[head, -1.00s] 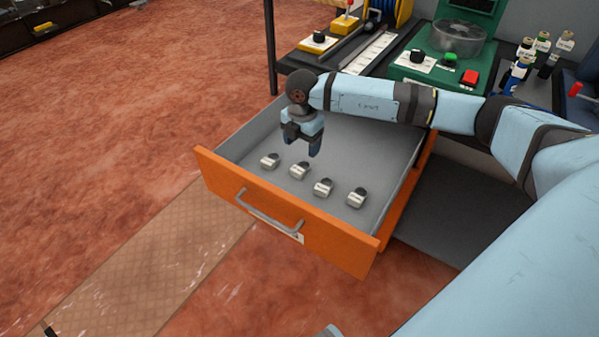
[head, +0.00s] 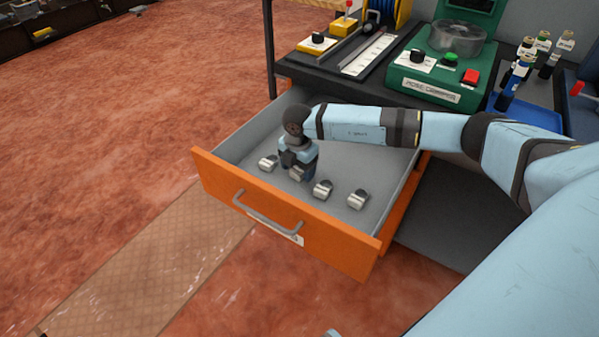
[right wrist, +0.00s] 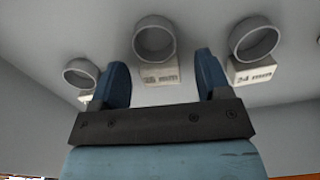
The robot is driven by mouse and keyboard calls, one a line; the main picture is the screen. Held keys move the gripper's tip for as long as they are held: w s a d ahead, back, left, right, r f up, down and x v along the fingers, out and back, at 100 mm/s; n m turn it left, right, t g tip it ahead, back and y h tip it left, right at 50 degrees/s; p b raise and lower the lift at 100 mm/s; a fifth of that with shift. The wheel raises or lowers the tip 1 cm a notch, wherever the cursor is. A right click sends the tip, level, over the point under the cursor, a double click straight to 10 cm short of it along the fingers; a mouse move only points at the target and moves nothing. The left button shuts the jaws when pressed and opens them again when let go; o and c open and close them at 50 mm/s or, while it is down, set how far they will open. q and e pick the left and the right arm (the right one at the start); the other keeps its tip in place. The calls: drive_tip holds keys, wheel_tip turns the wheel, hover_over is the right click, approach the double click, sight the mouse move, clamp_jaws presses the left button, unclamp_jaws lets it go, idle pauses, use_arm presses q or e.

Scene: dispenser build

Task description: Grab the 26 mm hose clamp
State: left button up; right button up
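My right gripper (head: 298,176) is low in the open drawer, over the second hose clamp from the left (head: 296,174), which it partly hides. In the right wrist view its two fingers (right wrist: 164,80) are apart with nothing gripped. That clamp (right wrist: 154,40), a grey ring on a pale label block, lies just beyond the fingertips, between them sideways. Its label is blurred but seems to read 26 mm. The clamp to its right (right wrist: 254,40) is labelled 24 mm. Another clamp (right wrist: 80,74) is at the left, its label mostly hidden by a finger. My left gripper is not in view.
The grey drawer has an orange front (head: 285,215) with a handle. Two clamps (head: 323,189) (head: 357,198) sit right of the gripper, and one (head: 268,163) sits left. A bench above holds a green machine (head: 440,75) and several bottles. The drawer walls surround the clamps.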

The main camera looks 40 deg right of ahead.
drive_tip(key=c, duration=1)
drive_tip(key=shift+r, duration=0.1)
